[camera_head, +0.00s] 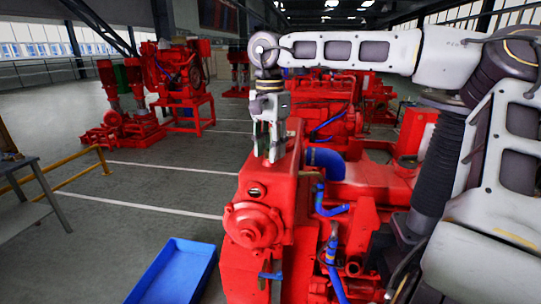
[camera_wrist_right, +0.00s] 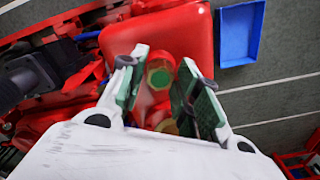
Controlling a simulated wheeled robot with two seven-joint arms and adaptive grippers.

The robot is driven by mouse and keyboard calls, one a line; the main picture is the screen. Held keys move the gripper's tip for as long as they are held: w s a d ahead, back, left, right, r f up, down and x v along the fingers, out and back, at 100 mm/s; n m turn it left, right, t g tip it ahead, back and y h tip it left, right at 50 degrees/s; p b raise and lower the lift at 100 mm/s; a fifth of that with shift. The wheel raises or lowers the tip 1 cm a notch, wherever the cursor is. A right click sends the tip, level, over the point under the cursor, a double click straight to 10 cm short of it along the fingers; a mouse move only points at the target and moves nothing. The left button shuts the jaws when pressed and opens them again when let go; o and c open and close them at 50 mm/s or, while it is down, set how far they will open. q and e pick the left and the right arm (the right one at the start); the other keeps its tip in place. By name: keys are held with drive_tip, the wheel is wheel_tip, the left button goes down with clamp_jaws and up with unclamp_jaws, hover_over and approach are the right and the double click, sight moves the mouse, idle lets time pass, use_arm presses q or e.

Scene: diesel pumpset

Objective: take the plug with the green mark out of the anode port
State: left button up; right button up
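The plug with the green mark (camera_wrist_right: 158,78) shows in the right wrist view as a round green disc with a yellowish rim. It sits in a raised red round seat on top of the red pumpset (camera_head: 262,187). My right gripper (camera_head: 268,155) points down at the top of the pumpset in the head view. In the right wrist view the right gripper (camera_wrist_right: 160,85) has its two green-padded fingers spread apart, with the plug seen between them and clear space on both sides. The fingers hide the plug in the head view. My left gripper is not in view.
A blue tray (camera_head: 176,272) lies on the floor at the front left of the pumpset; it also shows in the wrist view (camera_wrist_right: 240,32). A yellow rail (camera_head: 75,176) and more red machines stand further off.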

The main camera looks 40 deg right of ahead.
clamp_jaws()
idle(0.4)
idle(0.4)
drive_tip(key=n, duration=0.6)
drive_tip(key=shift+n, duration=3)
drive_tip(key=shift+o, duration=1.6)
unclamp_jaws()
drive_tip(key=shift+m, duration=2.4)
